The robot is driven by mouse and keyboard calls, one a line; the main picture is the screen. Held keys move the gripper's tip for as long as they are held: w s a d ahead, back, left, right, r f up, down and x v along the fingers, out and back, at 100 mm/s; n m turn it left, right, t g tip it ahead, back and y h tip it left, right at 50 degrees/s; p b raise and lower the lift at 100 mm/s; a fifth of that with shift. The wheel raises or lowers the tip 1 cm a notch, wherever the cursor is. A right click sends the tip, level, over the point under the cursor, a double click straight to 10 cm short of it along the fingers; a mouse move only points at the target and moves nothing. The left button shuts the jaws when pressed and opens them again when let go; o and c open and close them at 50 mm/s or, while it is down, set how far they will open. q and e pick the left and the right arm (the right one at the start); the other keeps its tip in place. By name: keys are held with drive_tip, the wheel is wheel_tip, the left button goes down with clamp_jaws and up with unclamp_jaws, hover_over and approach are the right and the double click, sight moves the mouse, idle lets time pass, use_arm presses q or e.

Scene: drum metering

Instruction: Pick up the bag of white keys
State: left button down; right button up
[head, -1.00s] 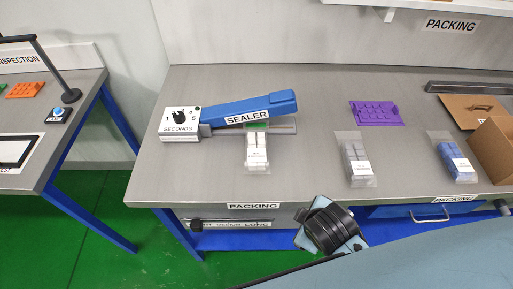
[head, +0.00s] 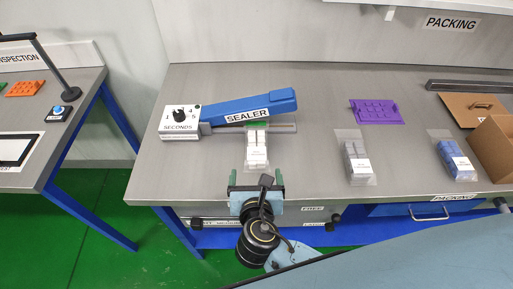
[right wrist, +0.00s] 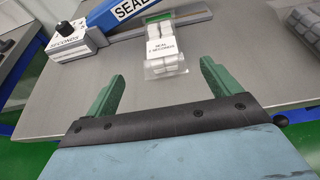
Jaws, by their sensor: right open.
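The bag of white keys (head: 257,148) is a clear bag with a white label, lying at the sealer's jaw near the front of the packing table. In the right wrist view the bag (right wrist: 164,54) lies ahead, between the lines of the two fingers, its label reading about sealing and seconds. My right gripper (head: 257,181) is at the table's front edge, just short of the bag. Its green fingers (right wrist: 158,85) are spread apart with nothing between them. The blue sealer (head: 250,108) lies behind the bag, over its far end. My left gripper is not in view.
A bag of grey keys (head: 355,160) and a bag of blue keys (head: 451,158) lie to the right. The sealer's dial box (head: 180,121) stands left. The table's left front is clear.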

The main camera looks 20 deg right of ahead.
sight(257, 154)
drive_tip(key=b+x, duration=0.1)
drive_tip(key=x, duration=1)
drive_tip(key=shift+w+d+f, duration=0.15)
drive_tip(key=shift+w+d, duration=0.05)
drive_tip(key=c, duration=1.3)
